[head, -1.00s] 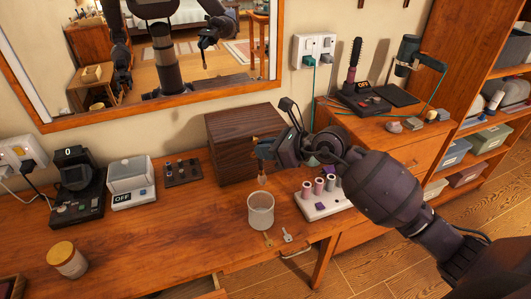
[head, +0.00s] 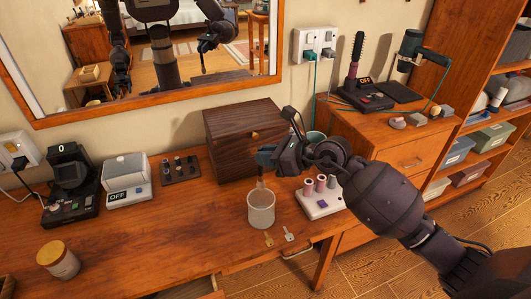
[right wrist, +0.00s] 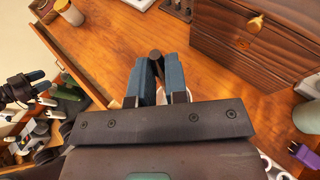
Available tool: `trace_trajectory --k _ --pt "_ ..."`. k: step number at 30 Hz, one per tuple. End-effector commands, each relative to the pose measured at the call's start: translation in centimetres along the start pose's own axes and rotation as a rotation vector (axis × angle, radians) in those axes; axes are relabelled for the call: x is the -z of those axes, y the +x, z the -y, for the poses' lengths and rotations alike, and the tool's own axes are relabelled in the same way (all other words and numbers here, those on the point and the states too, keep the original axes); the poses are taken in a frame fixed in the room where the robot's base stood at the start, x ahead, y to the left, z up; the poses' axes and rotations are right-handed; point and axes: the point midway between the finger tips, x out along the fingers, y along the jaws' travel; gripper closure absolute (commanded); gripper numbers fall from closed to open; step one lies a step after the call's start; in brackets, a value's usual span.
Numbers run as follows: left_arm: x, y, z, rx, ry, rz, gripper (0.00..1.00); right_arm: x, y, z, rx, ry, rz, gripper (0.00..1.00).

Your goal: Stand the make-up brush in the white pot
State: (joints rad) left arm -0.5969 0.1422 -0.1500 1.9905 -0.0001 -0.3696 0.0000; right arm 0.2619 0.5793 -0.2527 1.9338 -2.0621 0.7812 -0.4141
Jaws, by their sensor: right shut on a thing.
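The white pot (head: 261,210) stands upright near the front of the wooden desk, looking pale and see-through. My right gripper (head: 267,159) is just above it, shut on the make-up brush (head: 261,184). The brush hangs roughly upright, its lower end at the pot's mouth; I cannot tell how far inside it is. In the right wrist view, the brush's dark end (right wrist: 155,54) shows between the blue fingers, and the gripper hides most of the pot. A dark gripper with blue fingers, seemingly my left gripper (right wrist: 28,88), shows at the left edge of that view, its opening unclear.
A dark wooden box (head: 240,140) stands behind the pot. A white tray with spools (head: 320,200) is to its right. Two small keys (head: 289,234) lie in front. A lidded jar (head: 59,260) is at front left. The desk between jar and pot is clear.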

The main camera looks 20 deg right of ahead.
Motion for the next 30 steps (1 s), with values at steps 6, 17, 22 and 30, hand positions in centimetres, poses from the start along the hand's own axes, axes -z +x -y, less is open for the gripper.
trace_trajectory --k 6,17,22,30 --pt "-1.8 0.5 -0.1 -0.001 0.000 0.020 0.47 1.5 0.6 0.0 -0.001 0.002 -0.002 1.00" --pt "-3.6 0.8 -0.3 -0.002 -0.001 0.042 0.47 3.5 1.3 0.0 -0.001 0.003 -0.003 1.00" --pt "-3.2 1.1 -0.4 -0.004 0.001 0.031 0.47 4.6 1.7 0.0 -0.001 0.003 -0.002 1.00" --pt "-3.1 2.0 -0.6 -0.008 0.005 0.023 0.47 6.2 2.3 0.0 -0.001 0.003 -0.003 1.00"
